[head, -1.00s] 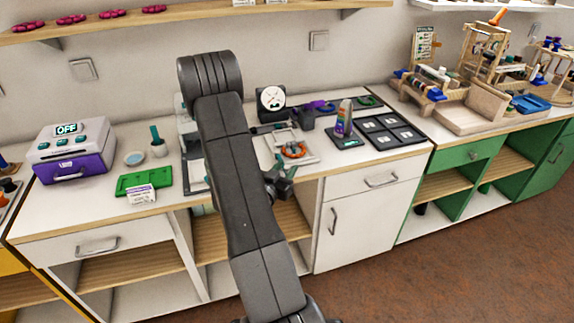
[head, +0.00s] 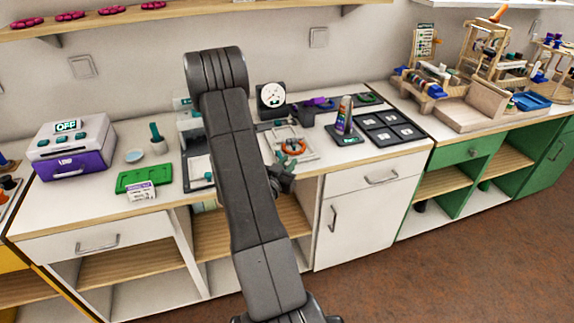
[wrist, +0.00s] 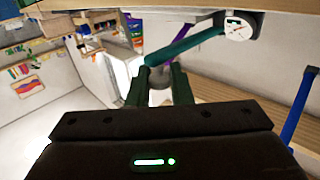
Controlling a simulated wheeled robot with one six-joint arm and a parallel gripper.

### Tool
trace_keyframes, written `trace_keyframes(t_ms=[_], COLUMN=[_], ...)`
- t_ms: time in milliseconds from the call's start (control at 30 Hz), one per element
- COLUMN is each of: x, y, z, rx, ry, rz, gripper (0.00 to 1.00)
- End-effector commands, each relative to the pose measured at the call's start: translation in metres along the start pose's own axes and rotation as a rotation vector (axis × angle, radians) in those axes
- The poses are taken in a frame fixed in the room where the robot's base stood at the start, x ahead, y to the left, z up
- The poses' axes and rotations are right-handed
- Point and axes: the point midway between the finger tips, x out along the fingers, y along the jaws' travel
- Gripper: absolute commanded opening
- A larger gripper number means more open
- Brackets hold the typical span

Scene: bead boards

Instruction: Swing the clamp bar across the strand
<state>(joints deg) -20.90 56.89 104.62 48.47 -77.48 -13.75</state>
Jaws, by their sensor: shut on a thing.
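My gripper (wrist: 160,78) is shut on one end of a teal bar (wrist: 190,45), which looks like the clamp bar. In the wrist view the bar slants up to the right from the dark green fingers. In the head view my gripper (head: 284,168) is at the front edge of a white board (head: 308,154), with the teal bar (head: 283,157) just above it. An orange ring-shaped piece (head: 296,148) lies on this board. I cannot make out the strand; my arm hides part of the area.
A dial gauge (head: 271,95) stands behind the board. A green tray (head: 144,179) and a purple-and-white box (head: 72,150) are to the left.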

Motion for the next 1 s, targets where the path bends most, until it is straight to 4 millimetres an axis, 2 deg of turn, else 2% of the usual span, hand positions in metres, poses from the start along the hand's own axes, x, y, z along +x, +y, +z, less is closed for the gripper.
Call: trace_keyframes(t_ms=[367,1000], x=[0.015,0.059], y=[0.015,0.034], z=[0.007,0.005], rx=[0.002,0.000], ry=[0.004,0.004], rz=[-0.168,-0.589], gripper=[0.00,0.00])
